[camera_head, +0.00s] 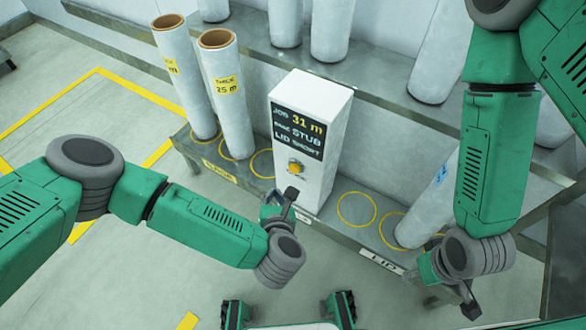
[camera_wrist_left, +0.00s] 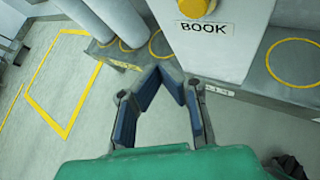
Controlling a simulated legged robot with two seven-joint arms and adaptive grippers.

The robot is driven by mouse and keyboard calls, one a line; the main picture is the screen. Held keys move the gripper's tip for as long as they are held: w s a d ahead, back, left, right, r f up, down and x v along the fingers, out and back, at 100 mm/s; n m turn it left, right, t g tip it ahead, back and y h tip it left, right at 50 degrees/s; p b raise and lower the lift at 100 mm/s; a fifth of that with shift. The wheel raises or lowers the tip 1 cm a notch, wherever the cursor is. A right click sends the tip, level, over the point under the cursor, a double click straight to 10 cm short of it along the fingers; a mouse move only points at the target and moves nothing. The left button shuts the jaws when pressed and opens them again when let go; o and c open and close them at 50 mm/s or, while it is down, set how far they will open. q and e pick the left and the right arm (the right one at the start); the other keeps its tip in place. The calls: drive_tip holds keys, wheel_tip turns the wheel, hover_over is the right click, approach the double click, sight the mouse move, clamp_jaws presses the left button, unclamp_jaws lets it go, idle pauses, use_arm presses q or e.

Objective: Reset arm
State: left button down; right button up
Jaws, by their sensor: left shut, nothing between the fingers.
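My left arm comes in from the left in the head view. Its gripper (camera_head: 284,200) is just in front of the white console (camera_head: 310,175), a little below the yellow button (camera_head: 296,166). In the left wrist view its fingers (camera_wrist_left: 168,70) meet at the tips, with nothing between them. The yellow button (camera_wrist_left: 195,8) and a BOOK label (camera_wrist_left: 206,27) show beyond the fingertips, apart from them. My right gripper (camera_head: 468,292) hangs at the lower right by the bench's front edge; its fingers are small and dark, so its opening is unclear.
Two tall tubes (camera_head: 182,75) (camera_head: 228,95) stand left on the bench. Yellow rings (camera_head: 357,209) mark the bench right of the console. A leaning pale cylinder (camera_head: 425,210) is partly hidden by my right arm. More cylinders stand on the upper shelf (camera_head: 370,78). The left floor is clear.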

idle(0.3)
use_arm(q)
drive_tip(key=s+a+r+m+g+h+p, duration=0.2)
drive_tip(key=s+m+g+h+p, duration=0.25)
drive_tip(key=s+m, duration=0.85)
drive_tip(key=s+a+r+m+g+y+p, duration=0.1)
drive_tip(key=s+a+r+m+g, duration=0.1)
drive_tip(key=a+m, duration=0.5)
drive_tip(key=s+a+r+m+g+y+p, duration=0.1)
drive_tip(key=s+a+r+m+g, duration=0.1)
drive_tip(key=a+m, duration=0.5)
drive_tip(key=s+a+r+m+g+y+p, duration=0.2)
drive_tip(key=a+m, duration=0.5)
drive_tip(key=a, duration=0.4)
drive_tip(key=s+r+g, duration=0.1)
drive_tip(key=s, duration=0.1)
drive_tip(key=shift+s, duration=0.35)
